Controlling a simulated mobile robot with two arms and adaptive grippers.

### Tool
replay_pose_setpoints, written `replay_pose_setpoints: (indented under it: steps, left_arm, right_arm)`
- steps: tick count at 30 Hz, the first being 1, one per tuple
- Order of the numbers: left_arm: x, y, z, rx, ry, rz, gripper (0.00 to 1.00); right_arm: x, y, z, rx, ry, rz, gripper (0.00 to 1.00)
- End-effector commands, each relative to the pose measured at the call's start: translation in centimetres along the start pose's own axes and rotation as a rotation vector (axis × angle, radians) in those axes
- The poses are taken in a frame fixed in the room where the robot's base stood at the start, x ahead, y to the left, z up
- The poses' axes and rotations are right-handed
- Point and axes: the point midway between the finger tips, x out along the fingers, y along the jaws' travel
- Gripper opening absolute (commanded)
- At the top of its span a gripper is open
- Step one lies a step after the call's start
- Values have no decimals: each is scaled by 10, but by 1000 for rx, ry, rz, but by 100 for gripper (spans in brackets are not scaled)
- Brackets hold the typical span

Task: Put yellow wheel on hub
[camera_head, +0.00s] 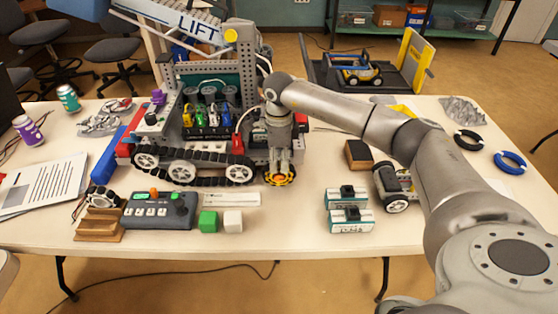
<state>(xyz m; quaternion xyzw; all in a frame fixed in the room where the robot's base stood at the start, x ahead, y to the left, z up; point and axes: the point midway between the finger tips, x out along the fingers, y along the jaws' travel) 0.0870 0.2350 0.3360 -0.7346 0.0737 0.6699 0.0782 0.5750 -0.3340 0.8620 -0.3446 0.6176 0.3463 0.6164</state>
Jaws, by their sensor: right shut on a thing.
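My right gripper (280,170) points down from above and is shut on the wheel. The gripper and wheel cover the place behind them, so the hub is hidden. I cannot tell whether the wheel touches the hub or is only in front of it. My left gripper is not in view.
A grey controller (160,211), a green cube (208,221) and a white cube (232,221) lie in front of the tracked robot. Teal-and-white boxes (350,219) and a small wheeled robot (395,185) stand to the right.

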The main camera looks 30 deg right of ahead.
Motion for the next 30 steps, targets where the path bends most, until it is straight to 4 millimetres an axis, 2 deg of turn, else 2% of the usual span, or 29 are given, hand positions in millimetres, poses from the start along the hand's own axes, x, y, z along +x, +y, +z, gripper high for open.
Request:
replay_pose_setpoints:
  steps: [30]
  left_arm:
    - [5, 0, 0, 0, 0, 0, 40]
  right_arm:
    - [0, -9, 0, 1, -1, 0, 2]
